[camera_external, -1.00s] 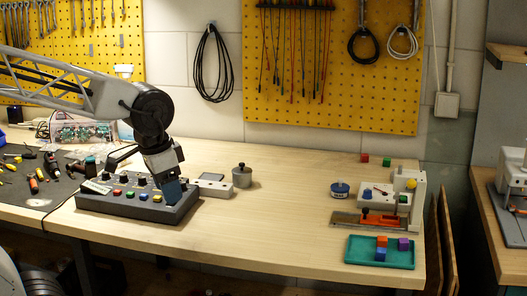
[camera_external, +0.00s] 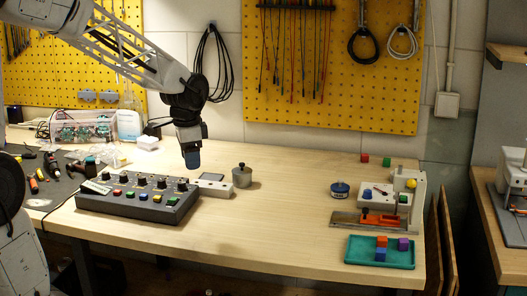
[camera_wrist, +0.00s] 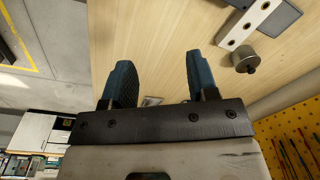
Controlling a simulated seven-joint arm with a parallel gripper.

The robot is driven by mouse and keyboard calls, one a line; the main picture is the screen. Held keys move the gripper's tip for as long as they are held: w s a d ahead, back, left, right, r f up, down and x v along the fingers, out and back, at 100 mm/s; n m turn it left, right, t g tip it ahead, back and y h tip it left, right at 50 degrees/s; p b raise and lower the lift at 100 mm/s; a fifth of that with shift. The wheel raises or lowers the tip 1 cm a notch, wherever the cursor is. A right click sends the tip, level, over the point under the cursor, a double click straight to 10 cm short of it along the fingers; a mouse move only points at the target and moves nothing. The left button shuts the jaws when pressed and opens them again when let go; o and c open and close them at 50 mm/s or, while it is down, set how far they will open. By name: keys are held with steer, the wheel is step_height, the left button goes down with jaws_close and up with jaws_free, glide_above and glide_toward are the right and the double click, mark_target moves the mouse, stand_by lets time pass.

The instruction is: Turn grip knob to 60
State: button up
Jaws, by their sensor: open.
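A dark control box (camera_external: 135,205) lies on the bench at the left in the external view. It has a row of black knobs (camera_external: 161,183) along its back and coloured buttons along its front. Labels are too small to read, so I cannot tell which knob is the grip knob or its setting. My gripper (camera_external: 192,160) hangs above the box's right end, apart from it, fingers downward. In the wrist view my gripper (camera_wrist: 160,85) shows two blue fingers spread apart with nothing between them. The control box does not show in the wrist view.
A grey block with a panel (camera_external: 213,187) and a lidded metal pot (camera_external: 242,176) stand right of the box. Tools lie on a dark mat (camera_external: 60,190) at left. A device with a green tray (camera_external: 355,250) sits far right. The bench middle is clear.

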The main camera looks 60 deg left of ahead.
steer(key=m, duration=0.1)
glide_above(181, 182)
steer(key=shift+g, duration=0.4)
step_height(181, 182, down, 5)
steer(key=shift+d+f, duration=0.15)
steer(key=shift+f, duration=3.9)
steer(key=shift+c, duration=0.3)
steer(key=c, duration=0.9)
